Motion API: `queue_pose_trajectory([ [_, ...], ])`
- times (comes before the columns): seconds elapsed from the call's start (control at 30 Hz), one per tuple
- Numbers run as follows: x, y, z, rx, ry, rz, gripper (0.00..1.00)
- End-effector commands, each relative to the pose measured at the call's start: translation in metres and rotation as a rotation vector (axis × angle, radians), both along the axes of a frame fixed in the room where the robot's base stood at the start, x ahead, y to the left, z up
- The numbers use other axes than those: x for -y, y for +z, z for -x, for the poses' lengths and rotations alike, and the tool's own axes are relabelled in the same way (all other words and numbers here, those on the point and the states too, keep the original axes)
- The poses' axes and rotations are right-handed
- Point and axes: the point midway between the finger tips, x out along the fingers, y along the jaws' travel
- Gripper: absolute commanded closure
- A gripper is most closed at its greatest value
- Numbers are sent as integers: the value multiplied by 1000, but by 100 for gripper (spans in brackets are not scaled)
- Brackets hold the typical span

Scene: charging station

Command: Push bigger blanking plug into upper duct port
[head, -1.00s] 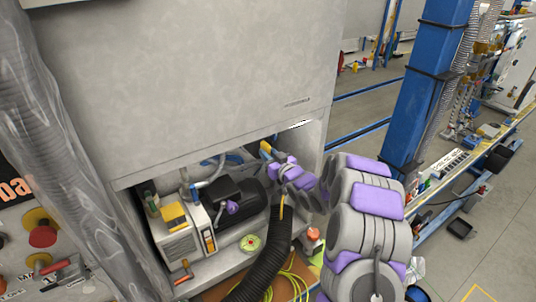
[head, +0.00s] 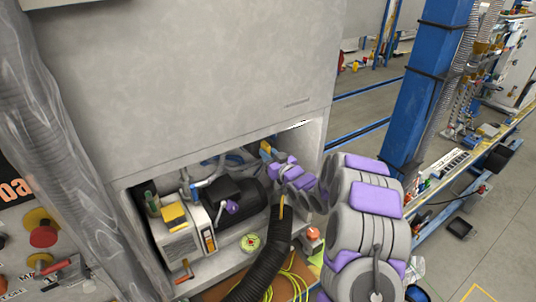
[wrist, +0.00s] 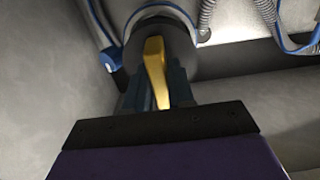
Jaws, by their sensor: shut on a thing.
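My gripper (wrist: 152,88) is shut on the yellow grip of a blanking plug (wrist: 155,65) in the wrist view. A dark round body (wrist: 182,48), apparently the plug's, lies just beyond the fingertips. It overlaps a pale round fitting with a blue rim (wrist: 165,12), which may be the duct port; I cannot tell whether the plug is seated in it. In the head view my gripper (head: 271,157) is inside the cabinet opening at its upper right, with the yellow grip (head: 266,147) at its tip. The port is hidden there.
The cabinet (head: 200,80) overhangs the opening. Left of my arm are a black motor (head: 235,195) and a white unit with a yellow top (head: 180,235). A black corrugated hose (head: 268,262) hangs below my gripper. A blue post (head: 425,90) stands right. Cabinet walls are close around the gripper.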

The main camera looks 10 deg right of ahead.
Motion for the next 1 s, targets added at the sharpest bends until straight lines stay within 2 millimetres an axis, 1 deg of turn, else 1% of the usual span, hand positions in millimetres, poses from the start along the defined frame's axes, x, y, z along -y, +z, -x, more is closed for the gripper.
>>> queue_pose_trajectory([
  [0.6,0,1,0,1,0,0,100],
  [1.0,-3,1,-8,3,-1,1,100],
])
